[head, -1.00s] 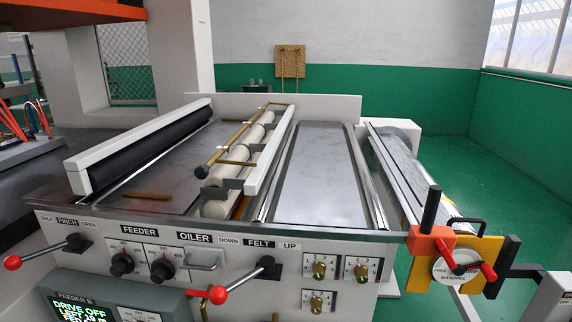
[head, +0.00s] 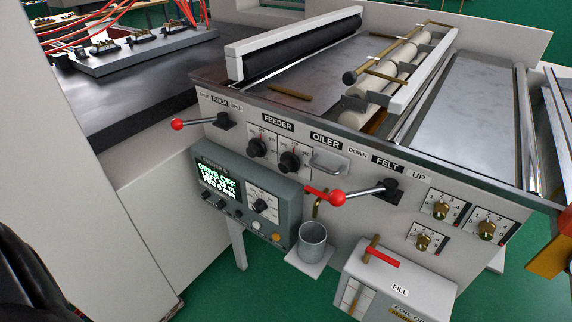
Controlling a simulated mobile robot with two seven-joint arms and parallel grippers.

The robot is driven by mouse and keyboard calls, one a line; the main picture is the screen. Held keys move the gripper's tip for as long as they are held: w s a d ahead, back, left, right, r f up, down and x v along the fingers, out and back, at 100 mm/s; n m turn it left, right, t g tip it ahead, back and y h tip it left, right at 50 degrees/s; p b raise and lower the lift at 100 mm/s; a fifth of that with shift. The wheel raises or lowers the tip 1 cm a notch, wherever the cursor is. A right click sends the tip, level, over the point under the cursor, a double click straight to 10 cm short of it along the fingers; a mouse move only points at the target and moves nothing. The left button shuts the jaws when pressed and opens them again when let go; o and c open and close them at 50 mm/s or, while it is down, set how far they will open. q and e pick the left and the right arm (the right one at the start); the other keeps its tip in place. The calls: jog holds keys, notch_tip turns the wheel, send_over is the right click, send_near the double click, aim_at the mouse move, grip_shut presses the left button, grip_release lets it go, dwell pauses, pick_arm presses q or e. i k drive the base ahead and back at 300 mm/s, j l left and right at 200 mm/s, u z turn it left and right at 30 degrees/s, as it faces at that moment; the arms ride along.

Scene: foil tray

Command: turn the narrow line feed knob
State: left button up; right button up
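Two black knobs stand side by side under the FEEDER label, a left one (head: 257,147) and a right one (head: 289,161). Three brass knobs on white scale plates are at the right of the front panel: an upper left one (head: 440,210), an upper right one (head: 486,230) and a lower one (head: 423,242). A black knob (head: 260,205) is on the grey display box. The small lettering is unreadable, so I cannot tell which knob is the narrow line feed knob. Neither gripper shows in the head view.
The grey display box (head: 290,215) juts out below the feeder knobs. Red-ended levers (head: 338,197) and (head: 178,124) stick out from the panel. A metal cup (head: 312,240) and a FILL box (head: 385,285) stand below. Green floor is open at lower left.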

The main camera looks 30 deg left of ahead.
aim_at(260, 205)
jog(key=u, duration=1.4)
